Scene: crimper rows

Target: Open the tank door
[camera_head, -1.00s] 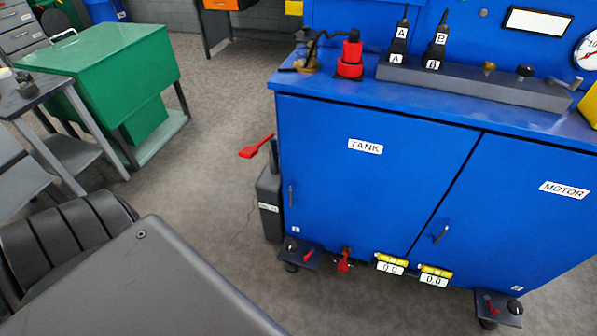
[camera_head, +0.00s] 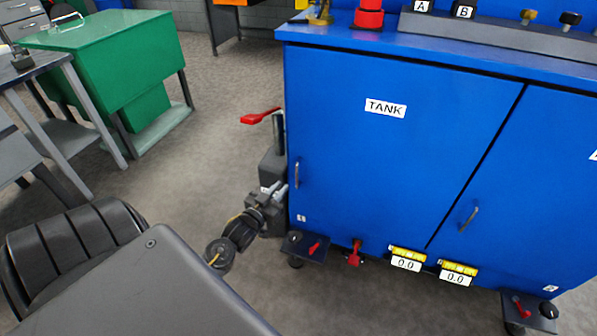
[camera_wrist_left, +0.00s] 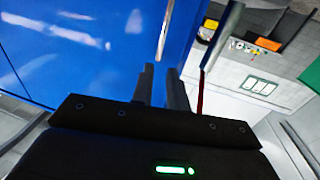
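The tank door (camera_head: 375,150) is the left blue door of the cabinet, labelled TANK, and it looks closed. Its slim metal handle (camera_head: 297,174) is upright near the door's left edge. My left gripper (camera_head: 279,190) is just left of and slightly below this handle. In the left wrist view the gripper's two dark fingers (camera_wrist_left: 161,78) stand apart with a gap between them. The handle (camera_wrist_left: 164,35) shows just beyond the fingertips, roughly in line with the gap; I cannot tell whether they touch. My right gripper is not in view.
A grey pump with a red lever (camera_head: 260,117) stands close beside the cabinet's left side, near my left arm. The motor door (camera_head: 530,190) adjoins on the right. A green cabinet (camera_head: 110,70) stands back left; grey floor lies between.

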